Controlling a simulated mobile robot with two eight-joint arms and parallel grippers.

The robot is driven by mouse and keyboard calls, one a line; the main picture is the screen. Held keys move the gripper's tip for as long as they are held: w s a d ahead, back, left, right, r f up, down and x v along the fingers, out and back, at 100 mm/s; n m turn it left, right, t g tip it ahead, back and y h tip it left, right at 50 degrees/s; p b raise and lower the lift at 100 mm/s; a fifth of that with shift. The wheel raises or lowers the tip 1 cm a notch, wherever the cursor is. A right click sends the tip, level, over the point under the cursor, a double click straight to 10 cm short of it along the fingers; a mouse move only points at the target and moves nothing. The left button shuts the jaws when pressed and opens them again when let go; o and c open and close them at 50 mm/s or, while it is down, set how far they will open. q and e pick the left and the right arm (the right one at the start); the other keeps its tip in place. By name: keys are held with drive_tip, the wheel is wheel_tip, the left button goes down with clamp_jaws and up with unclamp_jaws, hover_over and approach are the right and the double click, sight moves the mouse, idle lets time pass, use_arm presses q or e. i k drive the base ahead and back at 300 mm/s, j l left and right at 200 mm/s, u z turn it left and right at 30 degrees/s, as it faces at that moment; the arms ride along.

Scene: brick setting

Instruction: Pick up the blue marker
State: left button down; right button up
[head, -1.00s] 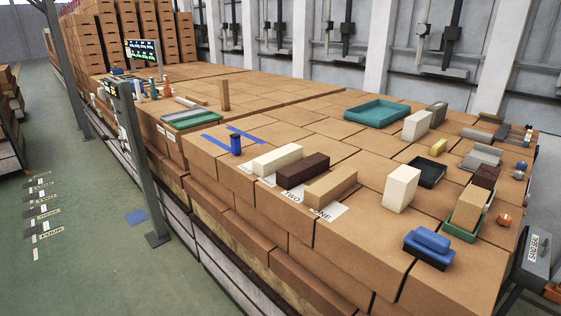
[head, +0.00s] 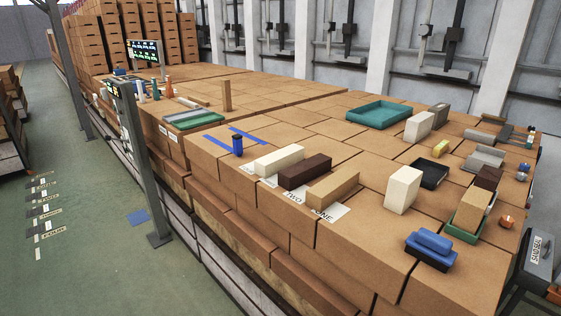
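A small upright blue cylinder with a dark top (head: 238,146), which looks like the blue marker, stands near the left front edge of the brick surface (head: 300,110). It is beside blue tape strips (head: 247,134) and left of a cream block (head: 279,161). Neither of my grippers is in view.
A dark brown block (head: 304,171) and a tan block (head: 333,189) lie right of the cream block. A teal tray (head: 379,114) lies farther back. A grey post (head: 137,165) stands at left.

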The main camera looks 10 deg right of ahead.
sight(237, 138)
drive_tip(key=z, duration=0.4)
drive_tip(key=i+j+z, duration=0.1)
drive_tip(key=z, duration=0.3)
drive_tip(key=i+j+z, duration=0.1)
drive_tip(key=j+z, duration=0.4)
drive_tip(key=z, duration=0.3)
drive_tip(key=j+z, duration=0.25)
drive_tip(key=j, duration=0.3)
drive_tip(key=j+z, duration=0.3)
drive_tip(key=j, duration=0.25)
drive_tip(key=j+z, duration=0.15)
drive_tip(key=j, duration=0.95)
drive_tip(key=k, duration=0.05)
